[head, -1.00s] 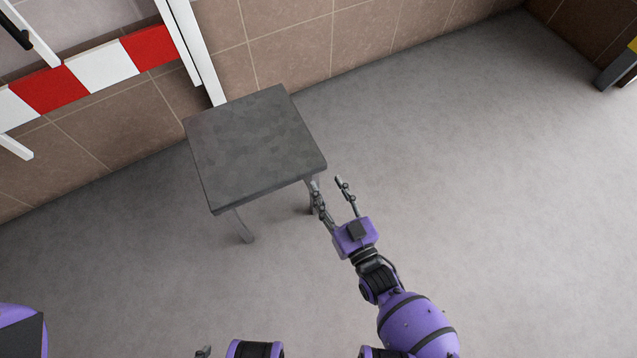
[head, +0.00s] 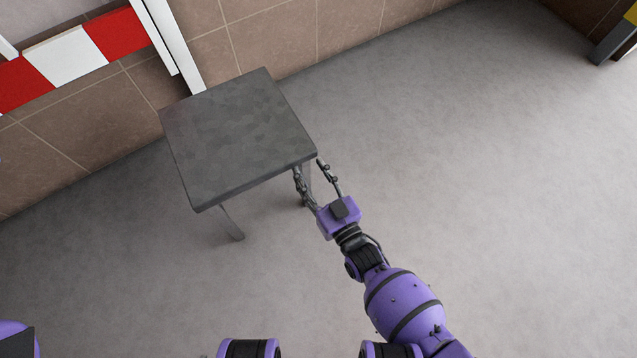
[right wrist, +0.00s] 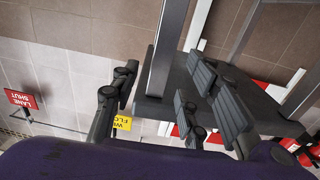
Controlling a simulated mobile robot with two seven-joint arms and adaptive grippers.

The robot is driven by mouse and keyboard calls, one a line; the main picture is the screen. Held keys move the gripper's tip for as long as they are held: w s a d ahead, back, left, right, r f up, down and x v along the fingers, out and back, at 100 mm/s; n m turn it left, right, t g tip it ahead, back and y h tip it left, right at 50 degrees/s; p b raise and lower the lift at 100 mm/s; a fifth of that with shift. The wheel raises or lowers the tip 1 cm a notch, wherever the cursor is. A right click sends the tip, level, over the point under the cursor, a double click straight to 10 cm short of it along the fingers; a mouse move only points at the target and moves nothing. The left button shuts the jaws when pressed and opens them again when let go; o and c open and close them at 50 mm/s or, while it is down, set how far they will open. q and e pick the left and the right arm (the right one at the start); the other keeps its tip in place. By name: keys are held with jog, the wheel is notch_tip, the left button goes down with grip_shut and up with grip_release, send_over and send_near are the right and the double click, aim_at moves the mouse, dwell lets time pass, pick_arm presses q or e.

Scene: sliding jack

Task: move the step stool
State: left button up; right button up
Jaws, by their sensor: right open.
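The step stool (head: 238,135) stands on the floor in the head view, with a dark grey square seat and grey legs. My right gripper (head: 309,165) is at the seat's near right corner, open, with its fingers on either side of a leg. In the right wrist view the stool's leg (right wrist: 167,50) runs between the spread fingers (right wrist: 158,88), and the dark seat lies behind them. I cannot tell whether a finger touches the leg. The seat corner hides part of that leg in the head view. My left gripper is not in view.
A tiled wall (head: 275,42) runs behind the stool. A red and white striped barrier (head: 65,60) with white posts stands at the upper left. A dark object with yellow (head: 617,42) is at the far right. The grey floor to the right is clear.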

aim_at(306, 165)
jog(key=shift+b+x, duration=0.5)
jog(key=shift+x, duration=1.35)
jog(key=shift+c, duration=0.5)
grip_shut()
